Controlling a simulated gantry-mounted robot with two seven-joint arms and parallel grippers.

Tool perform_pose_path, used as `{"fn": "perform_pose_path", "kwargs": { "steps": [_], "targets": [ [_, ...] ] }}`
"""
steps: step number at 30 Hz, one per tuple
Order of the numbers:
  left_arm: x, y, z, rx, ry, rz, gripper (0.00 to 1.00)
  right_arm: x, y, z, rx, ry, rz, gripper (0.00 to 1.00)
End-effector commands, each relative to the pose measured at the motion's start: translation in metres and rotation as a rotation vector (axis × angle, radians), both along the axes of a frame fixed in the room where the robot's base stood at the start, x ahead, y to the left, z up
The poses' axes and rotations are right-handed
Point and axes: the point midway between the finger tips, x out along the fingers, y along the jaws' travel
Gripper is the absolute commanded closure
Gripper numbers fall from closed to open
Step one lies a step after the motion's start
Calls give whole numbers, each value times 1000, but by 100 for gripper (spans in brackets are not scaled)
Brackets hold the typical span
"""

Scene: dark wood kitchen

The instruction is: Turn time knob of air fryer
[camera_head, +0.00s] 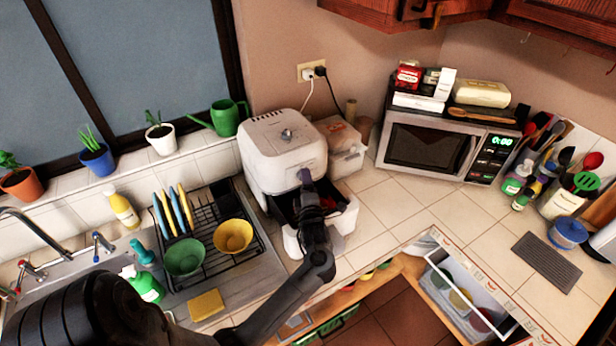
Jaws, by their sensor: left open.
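The white air fryer (262,158) stands on the tiled counter between the dish rack and the microwave. A round grey knob (287,134) sits on its top. Its basket drawer (292,243) is pulled out at the front, with something red partly visible inside. My left gripper (305,177) is in front of the fryer's upper front face, above the open drawer. It is open, with nothing seen in it. It covers part of the front face, and I cannot tell whether its fingertips touch it. The time knob's marking cannot be read. My right gripper is not in view.
The dish rack (208,272) with plates and bowls stands left of the fryer. A lidded container (343,148) is close on its right, and the microwave (432,146) farther right. A counter drawer (470,290) is open at lower right.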

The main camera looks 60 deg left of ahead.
Motion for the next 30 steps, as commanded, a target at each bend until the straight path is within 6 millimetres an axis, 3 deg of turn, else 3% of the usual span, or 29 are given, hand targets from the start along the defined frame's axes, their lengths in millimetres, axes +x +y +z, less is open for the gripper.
{"fn": "perform_pose_path", "kwargs": {
  "steps": [15,26,30],
  "targets": [
    [-1,8,0,0,1,5,31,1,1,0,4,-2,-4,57],
    [0,8,0,0,1,5,84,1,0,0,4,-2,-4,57],
    [0,8,0,-1,4,5,86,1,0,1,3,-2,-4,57]
  ]
}}
